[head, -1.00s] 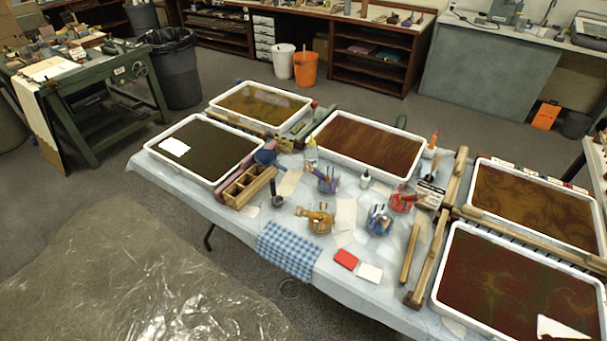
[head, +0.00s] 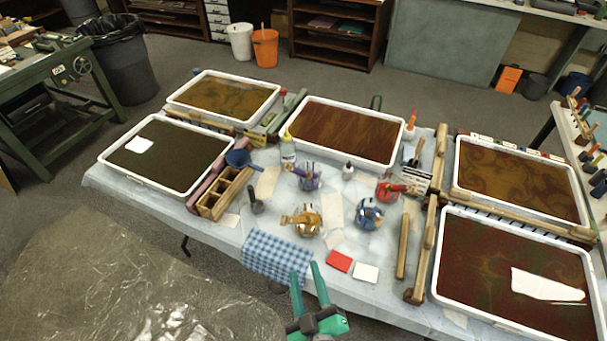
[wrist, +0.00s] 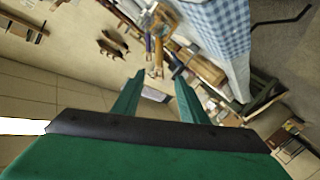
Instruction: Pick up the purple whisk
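The purple whisk (head: 299,171) lies tilted in a glass jar (head: 311,182) near the middle of the cloth-covered table, its handle over the rim. My gripper (head: 306,271) is at the table's front edge, beside the blue checked cloth, well short of the whisk. Its green fingers are apart with nothing between them. The open fingers also show in the wrist view (wrist: 158,75). Beyond them there is a thin purple-blue handle, perhaps the whisk, beside a yellow-orange one.
Jars with an orange whisk (head: 300,219), a blue whisk (head: 369,212) and a red whisk (head: 392,188) stand close by. A bottle (head: 288,150) and a wooden box (head: 213,208) are to the left. Marbling trays surround the middle, including the rear tray (head: 399,160).

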